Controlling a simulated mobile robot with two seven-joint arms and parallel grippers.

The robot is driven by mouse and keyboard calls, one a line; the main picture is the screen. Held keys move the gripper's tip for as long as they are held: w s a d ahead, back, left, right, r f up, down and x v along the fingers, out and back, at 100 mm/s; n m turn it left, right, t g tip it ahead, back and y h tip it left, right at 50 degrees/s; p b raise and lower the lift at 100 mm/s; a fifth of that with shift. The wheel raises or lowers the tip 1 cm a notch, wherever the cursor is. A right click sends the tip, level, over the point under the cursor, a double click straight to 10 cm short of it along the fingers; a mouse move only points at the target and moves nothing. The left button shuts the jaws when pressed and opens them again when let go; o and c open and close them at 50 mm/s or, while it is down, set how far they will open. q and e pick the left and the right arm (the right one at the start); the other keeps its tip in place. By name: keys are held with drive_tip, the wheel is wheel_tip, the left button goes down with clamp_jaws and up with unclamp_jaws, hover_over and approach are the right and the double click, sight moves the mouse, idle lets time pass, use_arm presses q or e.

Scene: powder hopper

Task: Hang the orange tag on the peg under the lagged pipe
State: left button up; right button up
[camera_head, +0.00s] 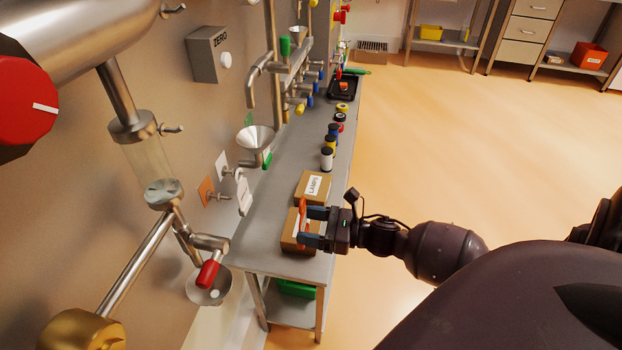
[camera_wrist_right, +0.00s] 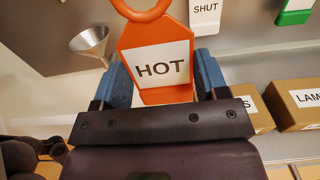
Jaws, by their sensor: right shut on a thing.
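My right gripper (camera_head: 309,226) is shut on the orange tag (camera_head: 303,207), above the front end of the bench. In the right wrist view the orange tag (camera_wrist_right: 157,64) reads HOT and stands upright between the blue fingertips (camera_wrist_right: 160,84), its orange ring on top. On the wall to the left in the head view, one peg (camera_head: 220,196) sticks out by an orange plate (camera_head: 206,191). Another peg (camera_head: 229,171) is by a white plate (camera_head: 222,164). The tag is apart from both. I cannot tell which pipe is the lagged one. My left gripper is not in view.
A white tag (camera_head: 243,196) reading SHUT in the wrist view (camera_wrist_right: 206,14) and a green tag (camera_wrist_right: 297,9) hang at the wall. Cardboard boxes (camera_head: 313,187) lie on the bench (camera_head: 262,240). A funnel (camera_head: 255,138) and a red-handled valve (camera_head: 208,272) jut out. Open floor lies right.

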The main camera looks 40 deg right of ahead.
sight(304, 224)
drive_tip(key=shift+v, duration=1.55)
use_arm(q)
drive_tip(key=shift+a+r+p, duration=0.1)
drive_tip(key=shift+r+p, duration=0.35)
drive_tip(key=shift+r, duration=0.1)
use_arm(e)
drive_tip(key=v, duration=0.4)
drive_tip(key=shift+s+d, duration=0.15)
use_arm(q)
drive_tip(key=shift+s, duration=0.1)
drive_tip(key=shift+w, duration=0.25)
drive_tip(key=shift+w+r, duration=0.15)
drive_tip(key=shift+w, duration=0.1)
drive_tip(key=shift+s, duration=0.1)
